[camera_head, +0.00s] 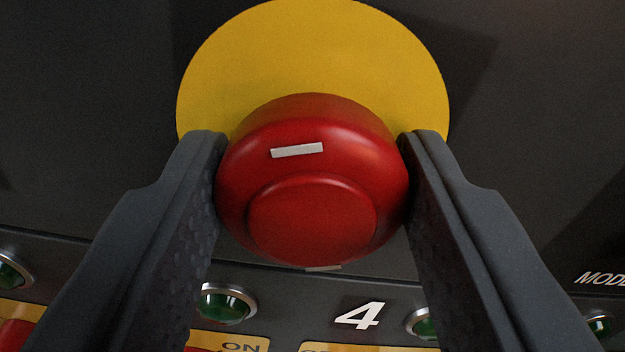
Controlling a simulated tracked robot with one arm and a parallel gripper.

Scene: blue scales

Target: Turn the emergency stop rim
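The emergency stop is a red mushroom knob with a raised rim (350,148) around a round red centre cap (312,218). A white mark (297,150) sits on the upper part of the rim, tilted slightly, and a second pale mark shows at its lower edge. Behind it is a round yellow plate (310,45) on the dark panel. My gripper (312,165) has one finger on each side of the rim. Both fingertips lie at or very close to the rim's sides, and the rim fills the space between them. They appear to be in contact with it.
Below the knob, the panel has a row of green lamps (226,303) in metal rings, a white "4" (360,315) and yellow label plates (230,341). A "MODE" label is at the right edge. The dark panel beside the yellow plate is bare.

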